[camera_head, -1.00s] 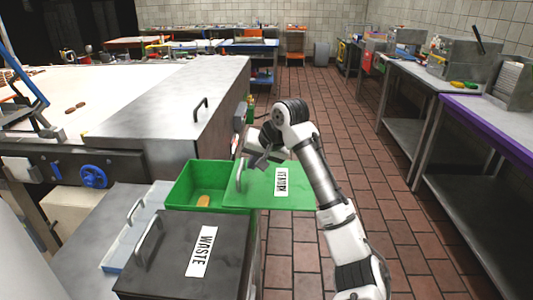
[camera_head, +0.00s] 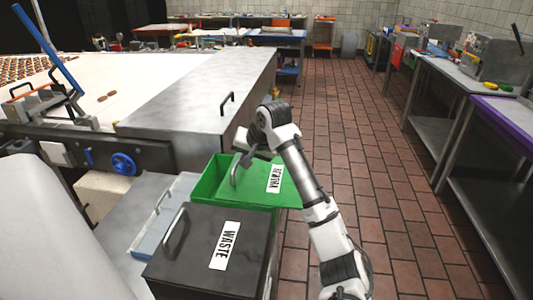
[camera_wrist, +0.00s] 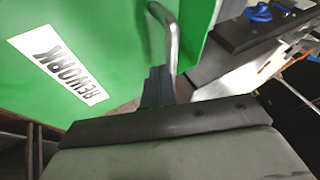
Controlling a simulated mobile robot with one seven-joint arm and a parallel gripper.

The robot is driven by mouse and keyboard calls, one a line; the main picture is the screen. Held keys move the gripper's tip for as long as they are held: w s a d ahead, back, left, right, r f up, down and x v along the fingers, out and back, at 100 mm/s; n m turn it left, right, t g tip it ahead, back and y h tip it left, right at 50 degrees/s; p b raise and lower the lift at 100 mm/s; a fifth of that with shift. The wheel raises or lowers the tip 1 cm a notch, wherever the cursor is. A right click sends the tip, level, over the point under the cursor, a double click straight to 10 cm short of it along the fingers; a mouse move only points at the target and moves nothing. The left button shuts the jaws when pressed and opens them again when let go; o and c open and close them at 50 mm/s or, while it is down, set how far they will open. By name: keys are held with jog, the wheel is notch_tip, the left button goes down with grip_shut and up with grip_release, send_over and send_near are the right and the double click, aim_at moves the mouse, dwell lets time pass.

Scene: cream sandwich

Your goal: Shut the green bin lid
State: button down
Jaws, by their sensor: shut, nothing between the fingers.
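The green bin (camera_head: 203,187) stands behind the dark waste bin. Its green lid (camera_head: 256,188), labelled REWORK, lies across the bin's right part and overhangs to the right. A strip of the bin's inside stays uncovered at the left. The lid's metal handle (camera_head: 234,174) is near the lid's left edge; it also shows in the wrist view (camera_wrist: 173,40). My gripper (camera_head: 246,158) is low over the lid at the handle. In the wrist view my shut fingers (camera_wrist: 157,86) are right beside the handle, which is not between them; contact is unclear.
The waste bin (camera_head: 205,262) with a dark lid and handle is in front. A large metal-topped counter (camera_head: 200,95) stands behind. The tiled floor (camera_head: 370,210) to the right is clear.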

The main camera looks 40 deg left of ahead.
jog(key=s+a+p, duration=0.2)
jog(key=s+a, duration=0.2)
jog(key=a, duration=0.3)
jog(key=shift+s+p, duration=0.15)
jog(key=shift+p, duration=0.2)
jog(key=shift+r, duration=0.1)
